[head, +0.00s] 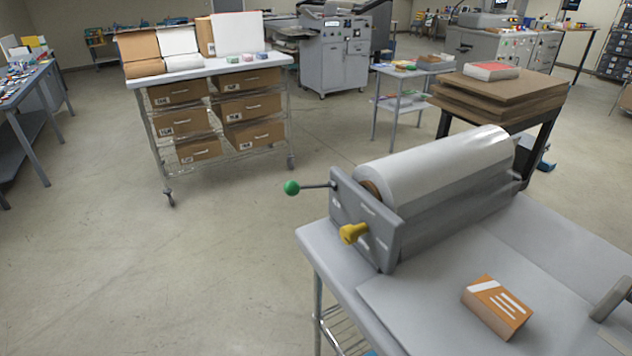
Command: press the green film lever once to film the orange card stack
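The green film lever (292,187) is a green ball on a short dark rod. It sticks out to the left from the grey side plate of the laminator (367,220). The laminator carries a large white film roll (440,166) and has a yellow knob (353,233) on the same plate. The orange card stack (497,306), with white marks on top, lies on the grey table (415,309) in front of the roll. It is apart from the laminator. Neither of my grippers shows in the head view.
A wheeled rack (215,72) with cardboard drawers stands behind at the left. A stand with brown boards (500,88) is behind the laminator. A grey object (612,298) lies at the table's right edge. The floor left of the lever is clear.

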